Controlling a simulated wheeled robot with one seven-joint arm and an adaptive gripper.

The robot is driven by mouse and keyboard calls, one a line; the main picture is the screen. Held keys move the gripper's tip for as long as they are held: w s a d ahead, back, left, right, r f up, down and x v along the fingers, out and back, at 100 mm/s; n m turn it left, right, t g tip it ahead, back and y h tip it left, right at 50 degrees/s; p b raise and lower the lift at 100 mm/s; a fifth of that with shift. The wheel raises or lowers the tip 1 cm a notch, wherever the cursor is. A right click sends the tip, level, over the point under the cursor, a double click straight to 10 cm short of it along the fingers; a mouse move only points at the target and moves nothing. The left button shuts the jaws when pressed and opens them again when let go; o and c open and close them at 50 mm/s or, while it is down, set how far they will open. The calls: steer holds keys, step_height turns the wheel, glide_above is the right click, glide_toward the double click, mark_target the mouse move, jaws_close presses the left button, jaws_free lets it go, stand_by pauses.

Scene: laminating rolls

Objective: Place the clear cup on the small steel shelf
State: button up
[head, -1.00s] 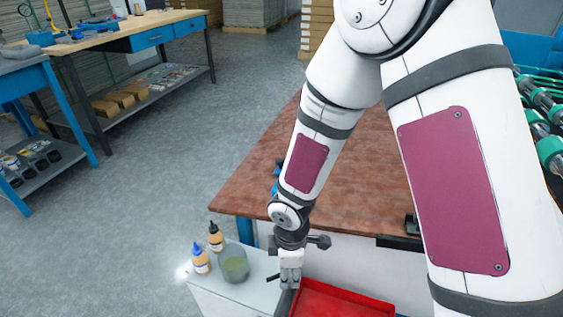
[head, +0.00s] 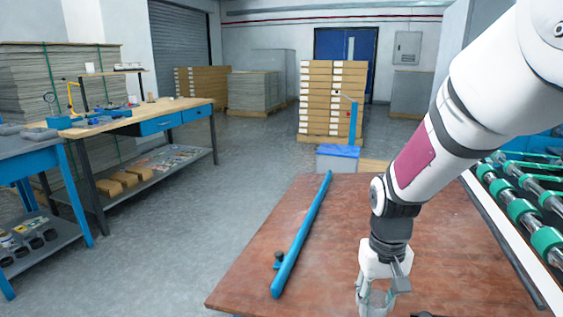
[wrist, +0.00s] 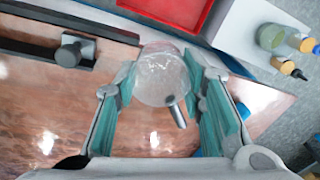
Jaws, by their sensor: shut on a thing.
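The clear cup (wrist: 162,80) is see-through and sits between the two teal-padded fingers of my gripper (head: 376,298) in the wrist view. My gripper is shut on it, above the brown table (wrist: 40,110). A short grey rod-like piece shows beside the cup; I cannot tell if it is part of it. In the head view the fingers are at the bottom edge and the cup is hard to make out. I cannot single out the small steel shelf for certain. A pale grey top (wrist: 236,35) at the upper right of the wrist view holds bottles and a greenish jar (wrist: 271,37).
A red tray (wrist: 205,12) lies beyond the table edge. A dark rail with a grey knob (wrist: 72,50) is at the upper left. In the head view a long blue bar (head: 303,235) lies on the table, and green-ringed rollers (head: 520,212) stand at the right.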

steer(key=s+r+p, duration=0.3)
steer(key=r+p, duration=1.1)
steer(key=p, duration=0.9)
steer(key=shift+r, duration=0.35)
